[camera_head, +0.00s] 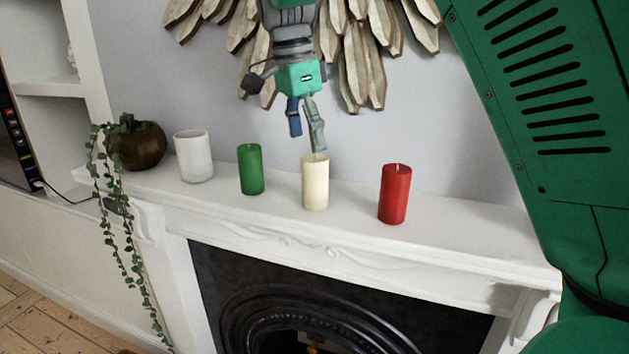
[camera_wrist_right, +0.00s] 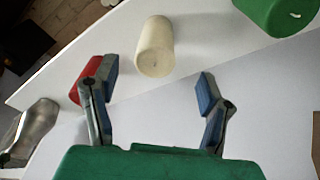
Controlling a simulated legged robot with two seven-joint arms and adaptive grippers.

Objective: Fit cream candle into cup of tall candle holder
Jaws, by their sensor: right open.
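The cream candle (camera_head: 315,186) stands upright on the white mantel, between the green and red candles. It also shows in the right wrist view (camera_wrist_right: 155,48), beyond the fingertips and between them. My right gripper (camera_head: 307,142) is open and empty, pointing down just above and behind the cream candle. In the right wrist view its two blue-padded fingers (camera_wrist_right: 157,74) are spread wide, with nothing between them. A silvery metal object (camera_wrist_right: 33,132) at the left edge of that view may be the tall candle holder; its cup cannot be made out. My left gripper is not in view.
The red candle (camera_head: 395,194) and green candle (camera_head: 250,170) stand close on either side. A white cup (camera_head: 194,157) and a brown pot with a trailing plant (camera_head: 137,146) stand farther left. The mantel's front edge (camera_head: 300,240) drops to a fireplace. Wooden wall decor (camera_head: 355,60) hangs behind.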

